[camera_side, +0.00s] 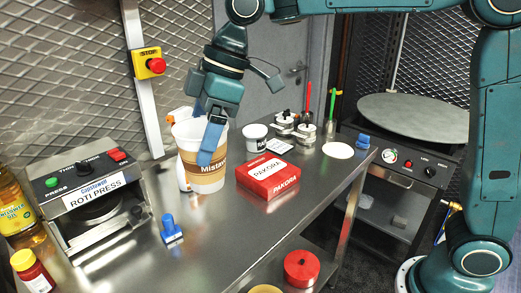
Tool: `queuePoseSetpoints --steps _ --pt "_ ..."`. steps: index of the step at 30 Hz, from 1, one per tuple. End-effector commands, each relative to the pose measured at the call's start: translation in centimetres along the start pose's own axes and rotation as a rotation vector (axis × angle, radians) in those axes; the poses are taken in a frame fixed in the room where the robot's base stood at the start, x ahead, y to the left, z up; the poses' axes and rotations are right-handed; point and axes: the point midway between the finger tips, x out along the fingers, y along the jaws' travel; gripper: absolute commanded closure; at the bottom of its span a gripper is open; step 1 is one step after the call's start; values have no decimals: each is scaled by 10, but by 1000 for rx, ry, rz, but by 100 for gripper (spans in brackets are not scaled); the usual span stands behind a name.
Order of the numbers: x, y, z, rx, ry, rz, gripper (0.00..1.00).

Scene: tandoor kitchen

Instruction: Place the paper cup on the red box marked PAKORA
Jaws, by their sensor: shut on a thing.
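The paper cup (203,172) is white with a brown printed band and stands upright in the picture, left of the red box. My gripper (209,146) comes down from above and is shut on the cup's wall, with one blue finger in front of its near side. The other finger is hidden. I cannot tell whether the cup's base touches the counter. The red box marked PAKORA (268,177) lies flat on the steel counter, right of the cup, with a white label on top. Its top is clear.
A roti press (95,195) stands at the left, with a blue-handled object (171,230) right of it. A white tub (255,137) and metal tins (294,130) stand behind the box. A spray bottle is partly hidden behind the cup.

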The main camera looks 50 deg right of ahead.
Motion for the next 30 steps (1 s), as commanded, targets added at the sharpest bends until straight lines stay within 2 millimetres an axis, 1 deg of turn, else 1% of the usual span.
queuePoseSetpoints --steps 5,8,11,14,21,23,27,30 --pt "1 15 7 -1 -3 0 43" --pt "2 30 15 -2 -7 -1 43" --pt "2 50 27 -5 -10 -2 43" --pt "2 72 43 -10 -14 -4 43" --pt "1 126 90 -24 -17 -12 43" --pt "-1 139 104 -28 -17 -12 43" --pt "-3 167 137 -37 -14 -16 43" --pt "-6 183 161 -44 -11 -19 43"
